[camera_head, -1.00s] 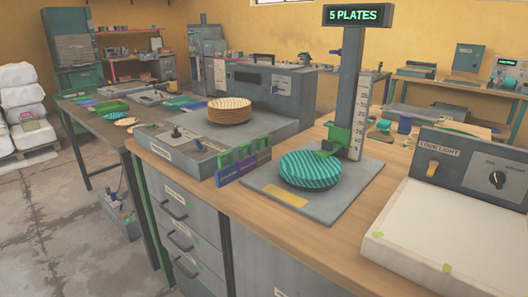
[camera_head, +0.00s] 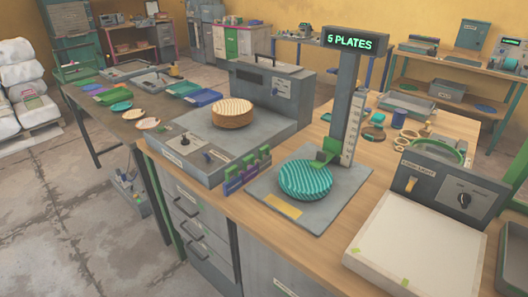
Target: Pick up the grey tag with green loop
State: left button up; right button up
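I cannot make out the grey tag with green loop for certain. A thin green loop (camera_head: 447,148) arches up behind the grey light panel (camera_head: 436,182); whether a tag hangs on it is hidden. Small round and flat items, one a brownish disc (camera_head: 373,133), lie on the wooden counter behind the plate gauge, too small to tell apart. Neither of my grippers is in view.
Teal striped plates (camera_head: 305,181) sit on the gauge base, beside the post with the "5 PLATES" display (camera_head: 349,40). Tan plates (camera_head: 232,113) sit on the grey machine (camera_head: 275,92). A white light box (camera_head: 420,245) fills the front right.

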aim_at(265, 162)
jog(key=i+j+z, duration=0.15)
jog(key=j, duration=0.35)
jog(key=i+j+z, duration=0.15)
jog(key=j, duration=0.35)
jog(key=i+j+z, duration=0.2)
jog(key=j, duration=0.3)
jog(key=i+j+z, duration=0.15)
jog(key=j, duration=0.4)
jog(key=j+z, duration=0.15)
jog(key=j, duration=0.4)
